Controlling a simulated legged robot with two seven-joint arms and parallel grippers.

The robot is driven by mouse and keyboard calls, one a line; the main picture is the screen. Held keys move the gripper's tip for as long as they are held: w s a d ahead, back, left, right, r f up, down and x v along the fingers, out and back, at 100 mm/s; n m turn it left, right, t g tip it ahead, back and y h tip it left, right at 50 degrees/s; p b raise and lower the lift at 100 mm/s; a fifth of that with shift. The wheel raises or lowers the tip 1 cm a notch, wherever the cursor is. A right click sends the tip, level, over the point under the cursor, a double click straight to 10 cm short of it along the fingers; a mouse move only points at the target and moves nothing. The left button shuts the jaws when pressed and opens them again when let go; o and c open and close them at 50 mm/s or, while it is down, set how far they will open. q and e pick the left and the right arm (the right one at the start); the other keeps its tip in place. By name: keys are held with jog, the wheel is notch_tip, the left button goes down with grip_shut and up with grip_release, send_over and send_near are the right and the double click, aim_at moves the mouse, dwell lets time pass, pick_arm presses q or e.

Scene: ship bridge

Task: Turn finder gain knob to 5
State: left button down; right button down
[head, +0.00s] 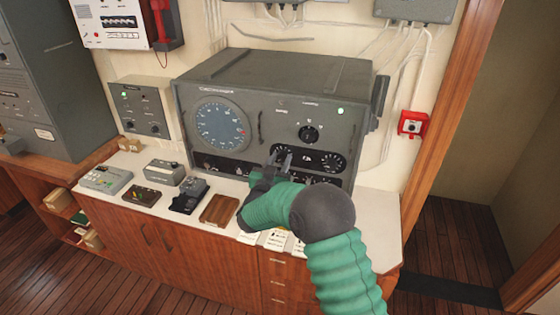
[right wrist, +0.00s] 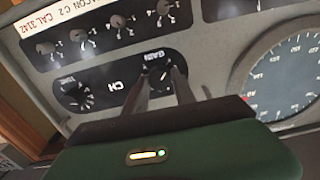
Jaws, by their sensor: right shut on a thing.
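The finder is a grey box (head: 285,92) with a large round dial (head: 220,122), standing on the white counter. Its gain knob (right wrist: 163,76) is a small dark knob under the label "GAIN" in the right wrist view, where the panel appears turned over. My right gripper (head: 279,155) reaches up to the front panel. In the right wrist view its two fingers (right wrist: 160,80) stand on either side of the gain knob, shut on it. The pointer and scale numbers are too small to read. In the head view the gripper mostly hides the knob. My left gripper is out of view.
Beside the gain knob on the same dark strip is another knob (right wrist: 75,95). A row of several small knobs (right wrist: 80,38) lies nearby. Small devices (head: 188,195) and a brown block (head: 219,209) stand on the counter. A red wall box (head: 412,124) is at right.

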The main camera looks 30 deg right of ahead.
jog(key=shift+f+m+b, duration=0.1)
jog(key=shift+m+b, duration=0.3)
jog(key=shift+b, duration=0.25)
jog(key=m+b, duration=0.3)
jog(key=b, duration=0.1)
jog(key=m+b, duration=0.3)
jog(key=b, duration=0.2)
jog(key=m+b, duration=0.4)
jog(key=b, duration=0.1)
jog(key=shift+d+f, duration=0.1)
jog(key=shift+f, duration=0.2)
jog(key=m+b, duration=0.7)
jog(key=b, duration=0.1)
jog(key=m+b, duration=0.4)
jog(key=shift+f+m+b, duration=0.25)
jog(key=shift+m+b, duration=0.05)
jog(key=shift+b, duration=0.1)
jog(key=m+b, duration=0.3)
jog(key=shift+f+m, duration=0.1)
jog(key=shift+m, duration=0.2)
jog(key=shift+m+b, duration=1.3)
jog(key=shift+m, duration=0.4)
